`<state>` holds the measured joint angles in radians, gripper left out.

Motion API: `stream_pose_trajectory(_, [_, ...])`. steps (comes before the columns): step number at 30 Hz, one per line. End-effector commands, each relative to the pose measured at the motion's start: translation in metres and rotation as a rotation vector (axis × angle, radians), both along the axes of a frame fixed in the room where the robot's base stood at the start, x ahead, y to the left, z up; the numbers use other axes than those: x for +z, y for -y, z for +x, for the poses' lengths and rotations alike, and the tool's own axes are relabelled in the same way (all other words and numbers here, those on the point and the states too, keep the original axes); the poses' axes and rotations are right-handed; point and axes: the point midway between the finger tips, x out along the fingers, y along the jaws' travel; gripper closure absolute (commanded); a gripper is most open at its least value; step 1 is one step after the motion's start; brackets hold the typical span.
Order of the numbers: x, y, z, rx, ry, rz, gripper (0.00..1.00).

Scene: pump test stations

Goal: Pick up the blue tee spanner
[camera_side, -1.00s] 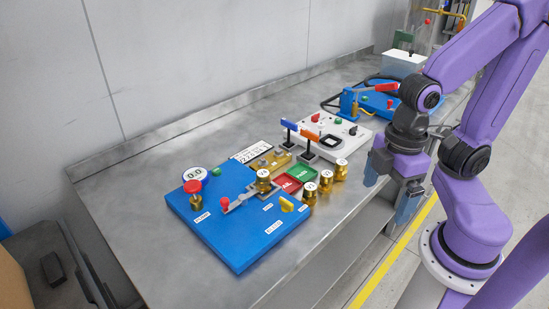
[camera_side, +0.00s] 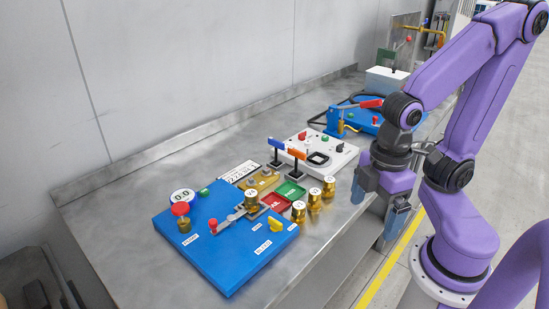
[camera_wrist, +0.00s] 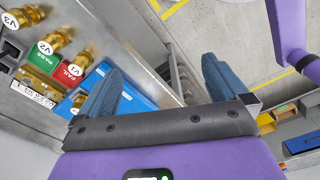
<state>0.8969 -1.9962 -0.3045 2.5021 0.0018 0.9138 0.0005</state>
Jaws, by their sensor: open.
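The blue tee spanner (camera_side: 276,144) stands upright in the side view, its blue crossbar on a dark shaft in a black holder. An orange tee spanner (camera_side: 297,154) stands close to its right. My gripper (camera_side: 380,203) is open and empty at the bench's front edge, to the right of and nearer the camera than the blue spanner, well apart from it. In the wrist view my gripper's two blue-grey fingers (camera_wrist: 163,70) are spread wide with nothing between them. I cannot make out the blue spanner in the wrist view.
Brass valves (camera_side: 314,198) stand between my gripper and the spanners, by green (camera_side: 290,190) and red (camera_side: 275,202) trays. A blue pump board (camera_side: 225,262) lies left. A white panel (camera_side: 340,160) is right of the spanners; a blue hand pump (camera_side: 336,120) is behind. Bare bench lies along the wall.

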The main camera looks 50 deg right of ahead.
Motion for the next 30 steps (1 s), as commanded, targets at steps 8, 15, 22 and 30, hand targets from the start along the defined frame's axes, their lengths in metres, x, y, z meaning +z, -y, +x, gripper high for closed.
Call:
stream_pose_trajectory(8, [0.0, 0.0, 0.0, 0.0, 0.0, 0.0, 0.0])
stream_pose_trajectory(15, [0.0, 0.0, 0.0, 0.0, 0.0, 0.0, 0.49])
stream_pose_trajectory(22, [0.0, 0.0, 0.0, 0.0, 0.0, 0.0, 0.56])
stream_pose_trajectory(30, [0.009, -0.014, 0.026, -0.064, 0.0, -0.001, 0.56])
